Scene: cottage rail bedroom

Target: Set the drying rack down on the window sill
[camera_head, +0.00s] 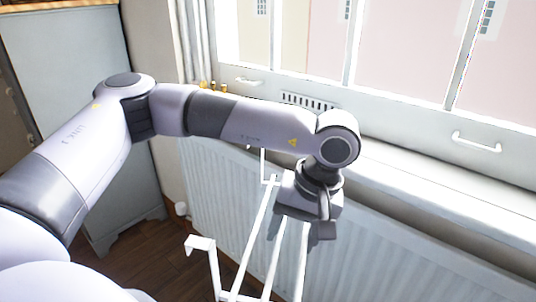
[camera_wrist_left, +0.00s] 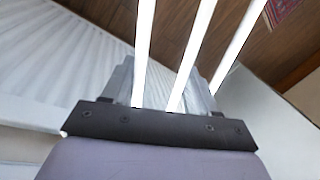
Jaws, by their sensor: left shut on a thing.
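My left gripper (camera_head: 306,222) is shut on the white drying rack (camera_head: 250,262), a frame of thin bars. The rack hangs in front of the radiator, on the room side of the window sill (camera_head: 425,187), and shows no contact with it. A bent hook end of the rack sticks up at its left. In the left wrist view, the rack's bars (camera_wrist_left: 187,55) run up from between the fingers (camera_wrist_left: 165,85). The near end of the rack is cut off by the lower picture edge. My left arm hides part of the sill. My right gripper is out of view.
A white radiator (camera_head: 400,265) stands under the sill. The window (camera_head: 400,50) has handles low on its frame. Small yellow items (camera_head: 212,87) stand at the sill's left end. A grey-blue cabinet (camera_head: 65,85) is at the left. The sill's right stretch looks clear.

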